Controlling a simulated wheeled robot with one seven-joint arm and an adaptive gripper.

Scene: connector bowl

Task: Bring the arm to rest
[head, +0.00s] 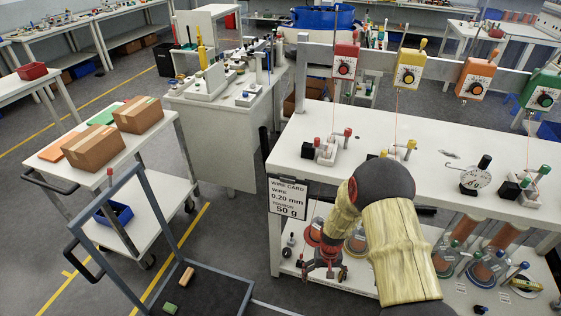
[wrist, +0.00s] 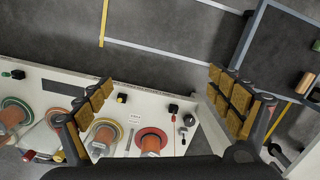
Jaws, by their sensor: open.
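My arm (head: 398,240), with a yellow, wood-textured sleeve and dark joints, reaches in front of the white workbench in the head view. My gripper (head: 325,274) hangs low at the bench's front left, below the wire card sign. In the wrist view my gripper (wrist: 160,88) has its padded fingers spread wide apart with nothing between them. Grey floor and the edge of a white shelf lie beyond the fingers.
The white workbench (head: 290,160) carries tension boxes and small fixtures. Its lower shelf (head: 375,284) holds several copper wire spools close to my gripper. A dark-decked trolley (head: 215,285) stands left of my gripper, with grey floor between. A cart with cardboard boxes (head: 94,147) is farther left.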

